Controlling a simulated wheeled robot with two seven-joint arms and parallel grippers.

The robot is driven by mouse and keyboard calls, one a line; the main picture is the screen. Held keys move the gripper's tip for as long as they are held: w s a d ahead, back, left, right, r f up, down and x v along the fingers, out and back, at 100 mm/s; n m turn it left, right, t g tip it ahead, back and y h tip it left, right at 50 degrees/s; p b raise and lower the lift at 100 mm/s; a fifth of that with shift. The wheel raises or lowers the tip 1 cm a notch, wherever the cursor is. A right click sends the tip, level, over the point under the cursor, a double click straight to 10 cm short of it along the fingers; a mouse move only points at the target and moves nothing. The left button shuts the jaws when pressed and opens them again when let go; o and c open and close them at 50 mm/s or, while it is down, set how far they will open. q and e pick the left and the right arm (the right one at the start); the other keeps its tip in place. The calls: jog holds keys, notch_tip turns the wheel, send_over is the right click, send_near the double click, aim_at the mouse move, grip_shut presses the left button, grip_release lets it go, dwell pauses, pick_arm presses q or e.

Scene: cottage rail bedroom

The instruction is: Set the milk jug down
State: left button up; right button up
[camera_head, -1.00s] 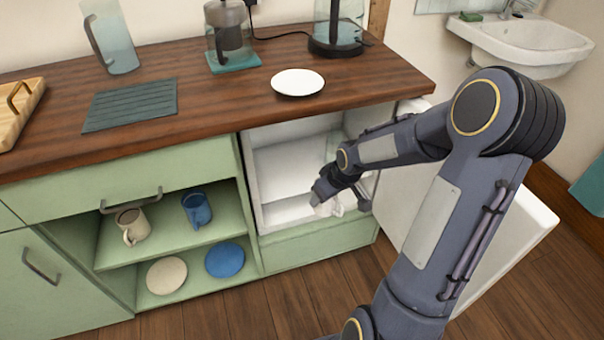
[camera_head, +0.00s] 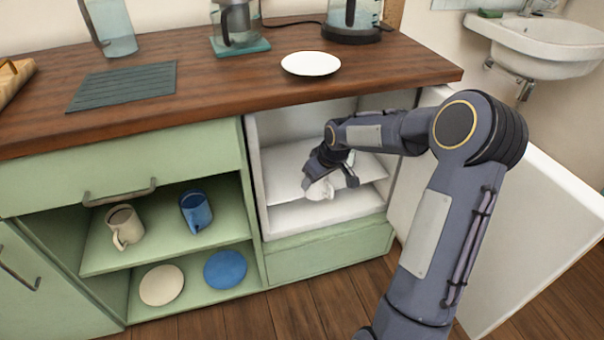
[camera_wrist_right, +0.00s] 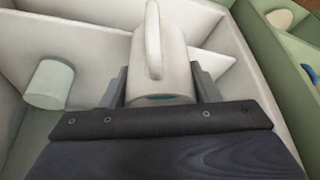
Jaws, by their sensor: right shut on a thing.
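The white milk jug (camera_head: 320,190) is in the hold of my right gripper (camera_head: 333,180), at the front of the open white fridge compartment (camera_head: 325,212) under the counter. In the right wrist view the jug (camera_wrist_right: 160,55) sits between the two dark fingers (camera_wrist_right: 161,88), with its handle toward the top. The gripper hides part of the jug in the head view. I cannot tell whether the jug touches a shelf. My left gripper is not in view.
The fridge door (camera_head: 530,240) stands open at the right. A pale cylinder (camera_wrist_right: 48,85) stands left of the jug in the wrist view. A white plate (camera_head: 311,64) lies on the counter (camera_head: 220,85). Mugs (camera_head: 195,211) stand on the open shelf to the left.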

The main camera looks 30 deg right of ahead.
jog(key=w, duration=0.3)
jog(key=shift+a, duration=0.2)
jog(key=shift+w+a+b, duration=0.2)
jog(key=shift+w+b, duration=0.15)
jog(key=shift+w, duration=0.55)
jog(key=shift+w+a+b, duration=0.15)
jog(key=shift+w+b, duration=0.2)
jog(key=shift+w, duration=0.5)
jog(key=shift+f+b, duration=0.45)
jog(key=shift+f, duration=0.3)
jog(key=shift+f, duration=0.15)
jog(key=o, duration=1.2)
